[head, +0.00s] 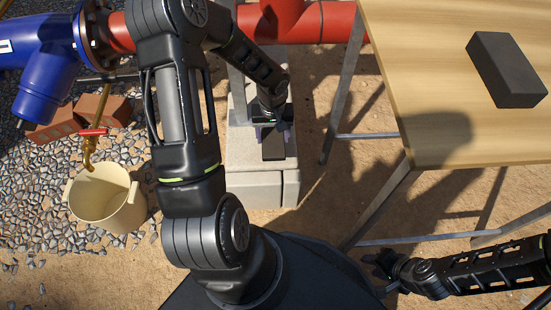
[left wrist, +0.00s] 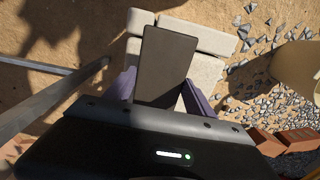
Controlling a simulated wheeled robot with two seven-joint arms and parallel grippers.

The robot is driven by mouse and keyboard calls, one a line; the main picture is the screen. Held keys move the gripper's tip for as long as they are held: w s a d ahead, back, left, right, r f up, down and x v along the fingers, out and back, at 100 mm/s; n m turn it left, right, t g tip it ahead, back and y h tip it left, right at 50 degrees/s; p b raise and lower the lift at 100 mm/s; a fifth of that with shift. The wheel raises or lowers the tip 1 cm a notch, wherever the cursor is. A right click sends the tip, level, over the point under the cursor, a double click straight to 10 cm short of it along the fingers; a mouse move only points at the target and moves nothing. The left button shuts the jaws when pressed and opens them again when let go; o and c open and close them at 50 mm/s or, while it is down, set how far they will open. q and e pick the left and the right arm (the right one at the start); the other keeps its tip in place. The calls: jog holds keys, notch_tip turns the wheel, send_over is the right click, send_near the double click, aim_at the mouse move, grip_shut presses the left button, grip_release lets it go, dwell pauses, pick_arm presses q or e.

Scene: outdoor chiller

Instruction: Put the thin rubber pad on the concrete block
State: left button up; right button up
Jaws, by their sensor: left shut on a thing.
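The thin rubber pad (head: 273,146) is a dark, flat rectangle over the top of the pale concrete block (head: 245,150). My left gripper (head: 269,127) is shut on the pad's far end and points down at the block. In the left wrist view, the pad (left wrist: 167,60) sticks out between the two purple fingers, with the concrete block (left wrist: 205,70) behind it. I cannot tell whether the pad touches the block. My right gripper (head: 386,267) is low at the right, away from both; its fingers are too small to read.
A wooden table (head: 430,80) at the right carries a thicker dark block (head: 505,68); its metal legs stand near the concrete block. A red pipe (head: 320,22) crosses behind. A cream bucket (head: 105,200) and bricks (head: 100,108) are at the left. Sandy ground is open between.

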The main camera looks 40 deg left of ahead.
aim_at(273, 146)
pick_arm(q)
jog(key=shift+f+b, duration=1.2)
jog(key=shift+f, duration=1.85)
jog(key=shift+f+b, duration=0.75)
jog(key=shift+f, duration=1.15)
jog(key=shift+f, duration=0.2)
jog(key=o, duration=1.6)
jog(key=shift+o, duration=0.2)
jog(key=shift+r, duration=0.15)
